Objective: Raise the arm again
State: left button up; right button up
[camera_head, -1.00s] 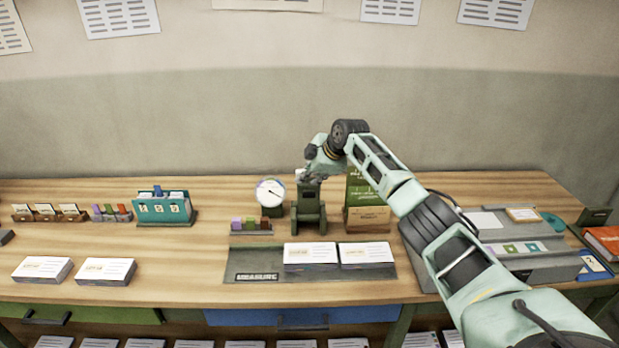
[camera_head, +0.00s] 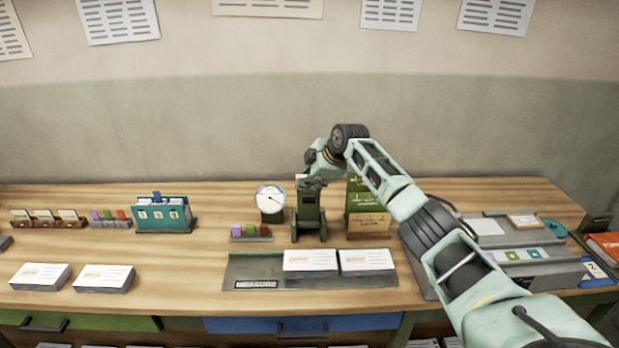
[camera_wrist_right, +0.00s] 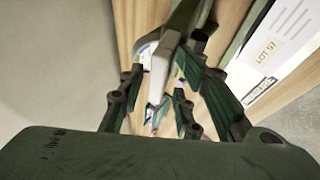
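My right arm (camera_head: 385,178) reaches in from the right over the bench, its wrist bent downward. My left gripper is not in view.
A round dial (camera_head: 270,199) stands left of the device, and green and brown boxes (camera_head: 368,222) stand right. Two card stacks (camera_head: 310,262) lie on a grey measure tray (camera_head: 255,268) in front. A grey organiser (camera_head: 540,270) stands at right.

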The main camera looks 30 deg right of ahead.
jog(key=shift+f, duration=0.15)
jog(key=shift+s+r, duration=0.3)
jog(key=shift+r, duration=0.05)
jog(key=v, duration=1.1)
jog(key=shift+d+r, duration=0.1)
jog(key=shift+r, duration=0.05)
